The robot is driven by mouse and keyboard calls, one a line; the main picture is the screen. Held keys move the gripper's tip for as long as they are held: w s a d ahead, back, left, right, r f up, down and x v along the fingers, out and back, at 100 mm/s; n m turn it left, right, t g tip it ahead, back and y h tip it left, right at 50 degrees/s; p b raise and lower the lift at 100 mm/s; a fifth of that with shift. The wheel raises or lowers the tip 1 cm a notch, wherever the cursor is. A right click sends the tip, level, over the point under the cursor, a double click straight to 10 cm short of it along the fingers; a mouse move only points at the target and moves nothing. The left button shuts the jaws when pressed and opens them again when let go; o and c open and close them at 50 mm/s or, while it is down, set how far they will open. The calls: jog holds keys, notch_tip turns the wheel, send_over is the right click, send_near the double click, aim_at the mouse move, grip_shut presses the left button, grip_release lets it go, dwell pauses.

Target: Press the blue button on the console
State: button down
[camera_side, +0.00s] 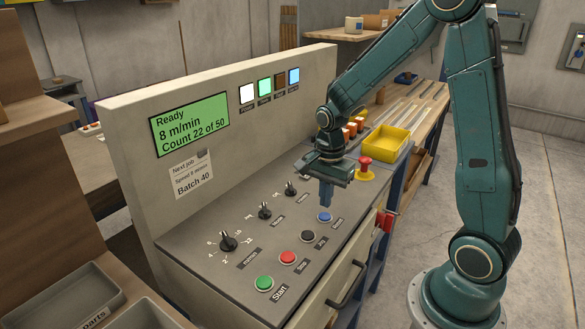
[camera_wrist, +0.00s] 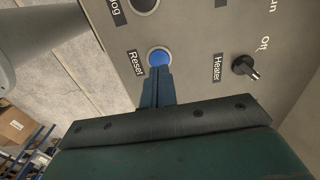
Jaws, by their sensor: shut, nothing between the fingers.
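The console (camera_side: 215,268) has a sloped grey panel with a row of round buttons. The blue button (camera_side: 324,217) is at the right end of that row. In the wrist view the blue button (camera_wrist: 159,58) is beside a "Reset" label, and the fingertips overlap its lower edge in the picture. My gripper (camera_side: 326,203) is shut and empty, its fingers pointing down just above the blue button in the side view. It also shows in the wrist view (camera_wrist: 158,72). I cannot tell whether the fingertips touch the button.
Black (camera_side: 307,236), red (camera_side: 288,257) and green (camera_side: 264,283) buttons run toward the front left. Several black knobs (camera_side: 229,241) stand behind them. A red emergency button (camera_side: 365,162) and a yellow bin (camera_side: 386,141) are to the right. An upright display panel (camera_side: 189,124) rises behind.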

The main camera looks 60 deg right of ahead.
aim_at(324, 216)
notch_tip(324, 216, up, 10)
dwell(0.5)
jog(key=shift+r, duration=0.1)
dwell(0.4)
jog(key=s+a+r+n+t, duration=0.2)
jog(key=s+a+r+n, duration=0.1)
jog(key=s+n, duration=0.4)
jog(key=s+a+r+n+t, duration=0.3)
jog(key=s+a+n, duration=0.3)
jog(key=n, duration=0.5)
jog(key=shift+s+a+r, duration=0.2)
jog(key=shift+s+r, duration=0.45)
jog(key=shift+s, duration=0.4)
